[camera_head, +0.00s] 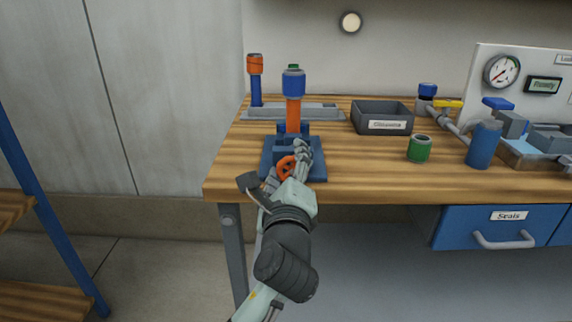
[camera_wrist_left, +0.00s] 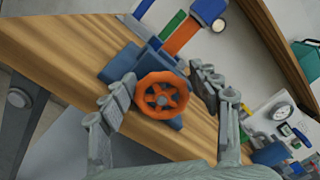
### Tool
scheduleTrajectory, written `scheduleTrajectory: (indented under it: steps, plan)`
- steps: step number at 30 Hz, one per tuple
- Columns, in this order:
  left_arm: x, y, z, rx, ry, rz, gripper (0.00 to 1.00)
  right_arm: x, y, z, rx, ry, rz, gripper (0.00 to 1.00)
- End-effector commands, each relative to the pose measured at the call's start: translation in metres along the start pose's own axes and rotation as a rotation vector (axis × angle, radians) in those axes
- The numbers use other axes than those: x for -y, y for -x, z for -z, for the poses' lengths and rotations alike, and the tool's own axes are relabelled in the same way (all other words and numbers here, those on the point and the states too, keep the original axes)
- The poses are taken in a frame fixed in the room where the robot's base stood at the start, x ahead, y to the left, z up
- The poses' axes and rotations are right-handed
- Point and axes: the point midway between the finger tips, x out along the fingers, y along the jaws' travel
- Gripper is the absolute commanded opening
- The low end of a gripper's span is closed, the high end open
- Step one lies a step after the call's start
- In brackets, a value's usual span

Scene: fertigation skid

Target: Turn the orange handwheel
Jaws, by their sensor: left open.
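The orange handwheel (camera_head: 286,167) is on the front of a blue fixture (camera_head: 312,172) near the bench's front edge. In the left wrist view the handwheel (camera_wrist_left: 160,97) is a spoked ring facing the camera. My left gripper (camera_head: 285,162) is open at the handwheel and partly hides it in the head view. In the left wrist view its fingers (camera_wrist_left: 166,90) are spread to either side of the wheel, with gaps visible between them and the rim. An orange column with a blue cap (camera_head: 293,84) stands upright behind the wheel. My right gripper is not in view.
A grey bin (camera_head: 382,117), a green cylinder (camera_head: 419,149) and a blue cylinder (camera_head: 482,145) stand to the right on the wooden bench. A blue and orange piece (camera_head: 255,80) stands upright behind. A gauge panel (camera_head: 530,80) and a blue drawer (camera_head: 490,229) are at right.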

Motion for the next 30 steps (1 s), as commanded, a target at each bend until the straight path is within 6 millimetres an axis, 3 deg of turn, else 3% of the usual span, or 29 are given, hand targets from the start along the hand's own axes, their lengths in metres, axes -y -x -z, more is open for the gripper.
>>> scheduleTrajectory:
  steps: [1, 30]
  plan:
    - [-0.004, 0.007, 0.009, -0.021, 0.004, -0.008, 0.73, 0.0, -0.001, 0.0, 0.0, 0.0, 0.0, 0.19]
    - [0.0, 0.074, 0.0, -0.007, -0.002, -0.003, 0.73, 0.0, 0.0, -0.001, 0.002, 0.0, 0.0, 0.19]
